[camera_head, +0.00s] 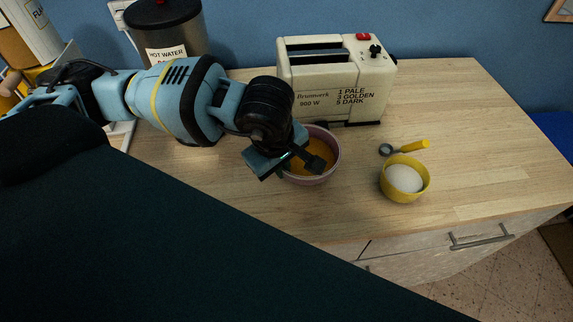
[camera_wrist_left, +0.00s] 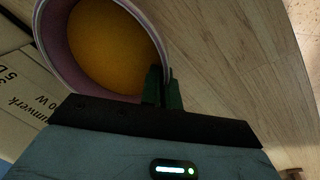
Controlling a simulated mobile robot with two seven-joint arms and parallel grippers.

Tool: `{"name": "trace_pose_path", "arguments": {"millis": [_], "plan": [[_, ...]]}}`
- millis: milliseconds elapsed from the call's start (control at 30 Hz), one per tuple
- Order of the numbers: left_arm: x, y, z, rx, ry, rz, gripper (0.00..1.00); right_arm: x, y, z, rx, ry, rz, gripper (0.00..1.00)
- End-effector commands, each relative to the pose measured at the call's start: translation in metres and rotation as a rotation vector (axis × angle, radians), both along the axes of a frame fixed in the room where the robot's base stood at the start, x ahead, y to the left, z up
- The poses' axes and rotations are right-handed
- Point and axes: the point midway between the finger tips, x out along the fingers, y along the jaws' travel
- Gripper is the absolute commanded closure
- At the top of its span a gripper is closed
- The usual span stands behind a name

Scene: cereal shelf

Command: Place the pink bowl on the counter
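The pink bowl (camera_head: 326,174) is in front of the toaster, with orange contents inside. Its rim (camera_wrist_left: 48,52) also fills the upper left of the left wrist view. My left gripper (camera_head: 312,163) reaches over the bowl from the left and hides part of it. In the left wrist view its two fingers (camera_wrist_left: 163,90) are close together with the bowl's wall between them, so it is shut on the rim. The bowl is over the wooden counter (camera_head: 470,110); I cannot tell whether its base touches the surface. My right gripper is not in view.
A cream toaster (camera_head: 335,85) stands close behind the bowl. A yellow bowl (camera_head: 404,190) with white contents and a yellow-handled scoop (camera_head: 408,147) are to the right. A hot water container (camera_head: 165,35) stands back left. The counter's right side is clear.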

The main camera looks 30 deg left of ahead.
Motion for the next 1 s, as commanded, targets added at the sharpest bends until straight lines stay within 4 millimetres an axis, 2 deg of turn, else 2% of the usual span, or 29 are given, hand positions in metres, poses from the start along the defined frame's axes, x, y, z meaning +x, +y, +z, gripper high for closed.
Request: {"name": "trace_pose_path", "arguments": {"millis": [33, 100, 300, 500, 533, 667, 1000], "plan": [[-0.0024, 0.0007, -0.0114, -0.001, 0.007, -0.001, 1.00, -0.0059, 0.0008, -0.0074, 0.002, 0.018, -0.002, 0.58], [-0.0038, 0.0013, -0.0154, -0.001, 0.005, -0.001, 1.00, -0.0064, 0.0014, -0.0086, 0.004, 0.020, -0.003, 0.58], [-0.0034, 0.0013, -0.0129, 0.000, -0.001, -0.001, 1.00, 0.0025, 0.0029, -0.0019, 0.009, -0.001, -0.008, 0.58], [-0.0036, 0.0012, -0.0173, 0.000, 0.000, -0.002, 1.00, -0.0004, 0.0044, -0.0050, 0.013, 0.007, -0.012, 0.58], [-0.0039, 0.0013, -0.0169, 0.000, 0.001, -0.002, 0.93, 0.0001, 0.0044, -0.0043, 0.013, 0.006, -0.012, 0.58], [-0.0038, 0.0013, -0.0164, 0.000, 0.001, -0.002, 0.76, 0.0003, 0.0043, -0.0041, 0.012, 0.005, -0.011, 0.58], [-0.0036, 0.0012, -0.0129, 0.000, -0.001, -0.002, 0.75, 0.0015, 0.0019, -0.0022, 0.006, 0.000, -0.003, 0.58]]}}
